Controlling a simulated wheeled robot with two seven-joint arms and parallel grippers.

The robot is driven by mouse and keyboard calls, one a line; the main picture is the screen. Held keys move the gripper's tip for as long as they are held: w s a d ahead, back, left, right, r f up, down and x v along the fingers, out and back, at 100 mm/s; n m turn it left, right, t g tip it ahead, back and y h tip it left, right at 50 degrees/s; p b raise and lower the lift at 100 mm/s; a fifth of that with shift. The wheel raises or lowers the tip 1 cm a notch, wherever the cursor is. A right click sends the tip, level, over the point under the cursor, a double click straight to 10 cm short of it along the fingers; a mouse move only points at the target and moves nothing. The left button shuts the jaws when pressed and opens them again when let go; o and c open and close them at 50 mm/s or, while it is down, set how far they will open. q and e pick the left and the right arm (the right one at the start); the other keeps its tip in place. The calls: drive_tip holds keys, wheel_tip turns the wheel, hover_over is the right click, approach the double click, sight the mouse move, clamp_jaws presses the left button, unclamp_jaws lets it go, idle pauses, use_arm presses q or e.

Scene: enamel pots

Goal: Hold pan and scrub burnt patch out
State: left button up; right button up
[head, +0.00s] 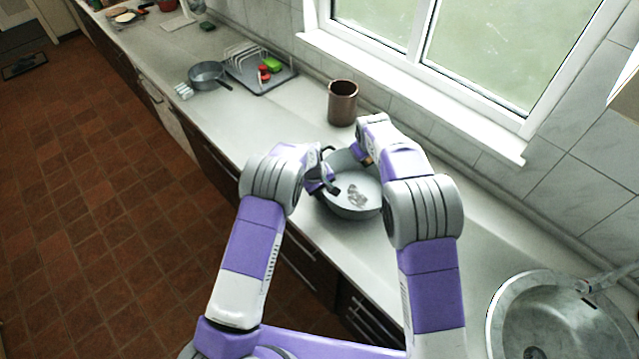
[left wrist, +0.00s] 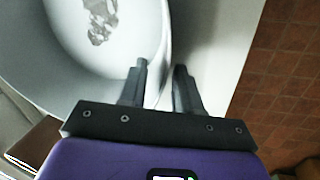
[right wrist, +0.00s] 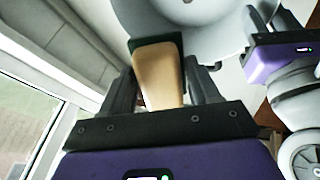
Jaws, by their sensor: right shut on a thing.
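A grey-white pan (head: 340,207) stands on the counter between my arms. A mottled grey-brown burnt patch (head: 356,196) lies on its pale floor and also shows in the left wrist view (left wrist: 100,20). My left gripper (head: 326,182) is at the pan's left side. In the left wrist view its open fingers (left wrist: 161,75) stand either side of the pan's rim, with a gap. My right gripper (right wrist: 160,88) is shut on a scrubber (right wrist: 160,75) with a tan wooden body and dark green end, near the pan's far right rim. I cannot tell whether the scrubber touches the pan.
A brown canister (head: 342,104) stands behind the pan near the window wall. A dish rack (head: 262,84) with red and green things and a small grey pan (head: 207,76) stand farther left. A round sink (head: 545,318) is at the right. The counter left of the pan is clear.

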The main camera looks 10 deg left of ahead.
sight(324, 196)
use_arm(q)
drive_tip(key=shift+x, duration=1.6)
clamp_jaws()
